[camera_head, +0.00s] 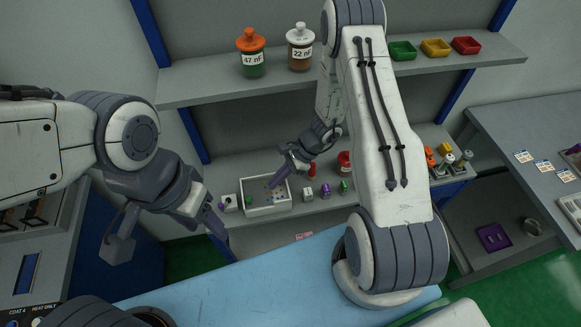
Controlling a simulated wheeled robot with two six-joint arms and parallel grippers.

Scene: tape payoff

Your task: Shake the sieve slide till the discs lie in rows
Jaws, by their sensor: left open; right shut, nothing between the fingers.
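A white open tray (270,210) with small coloured discs or pieces scattered inside stands on the lower shelf; I cannot tell whether it is the sieve slide. The pieces are too small to tell if they lie in rows. My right gripper (276,181) reaches down over the tray, its purple fingers shut with nothing between them. I cannot tell whether the fingertips touch the tray or its pieces. My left gripper (216,225) is open and empty, left of the tray and nearer to me, above the blue surface's left end.
Jars (251,55) and coloured bins (436,48) fill the upper shelf. A light blue surface (270,275) lies clear in front.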

